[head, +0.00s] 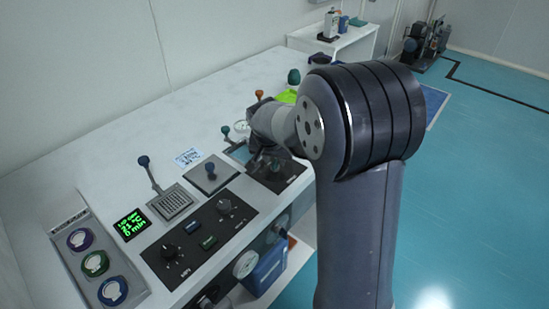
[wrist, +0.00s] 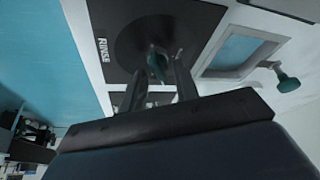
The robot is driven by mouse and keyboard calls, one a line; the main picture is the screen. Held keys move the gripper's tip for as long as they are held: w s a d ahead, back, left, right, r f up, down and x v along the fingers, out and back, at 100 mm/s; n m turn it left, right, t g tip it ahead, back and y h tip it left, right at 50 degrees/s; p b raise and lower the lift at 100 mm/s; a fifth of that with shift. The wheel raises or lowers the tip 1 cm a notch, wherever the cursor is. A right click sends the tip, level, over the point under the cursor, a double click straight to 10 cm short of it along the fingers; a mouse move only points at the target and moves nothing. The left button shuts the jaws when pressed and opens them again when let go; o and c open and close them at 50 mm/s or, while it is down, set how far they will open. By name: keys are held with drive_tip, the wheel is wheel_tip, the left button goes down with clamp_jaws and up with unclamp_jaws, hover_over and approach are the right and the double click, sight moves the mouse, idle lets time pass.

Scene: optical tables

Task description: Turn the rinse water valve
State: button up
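The rinse water valve, a teal handle (wrist: 158,66) on a dark round base, sits on a black panel (wrist: 107,22) lettered "RINSE" in the wrist view. My gripper (wrist: 164,62) is over it, with one finger on each side of the handle. The fingers stand apart, and I cannot make out firm contact with the handle. In the head view the black rinse panel (head: 290,179) shows on the bench's front part, just below my gripper (head: 268,165). My arm and wrist hide much of the valve there.
A sink basin (wrist: 238,52) lies beside the panel, with a teal-knobbed lever (wrist: 287,82) near it. The blue floor (head: 470,200) at right is open.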

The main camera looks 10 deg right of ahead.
clamp_jaws()
drive_tip(key=shift+f, duration=0.1)
idle(0.4)
drive_tip(key=shift+a+f+m+h+b, duration=0.1)
drive_tip(key=shift+m+h+b, duration=0.3)
drive_tip(key=shift+m+b, duration=0.55)
drive_tip(key=shift+r+m+g+h+b, duration=0.1)
drive_tip(key=shift+m+g+h+b, duration=0.2)
drive_tip(key=shift+m, duration=0.65)
drive_tip(key=shift+r+m+g+h+b, duration=0.15)
drive_tip(key=shift+m+g+b, duration=0.25)
drive_tip(key=shift+m, duration=0.5)
unclamp_jaws()
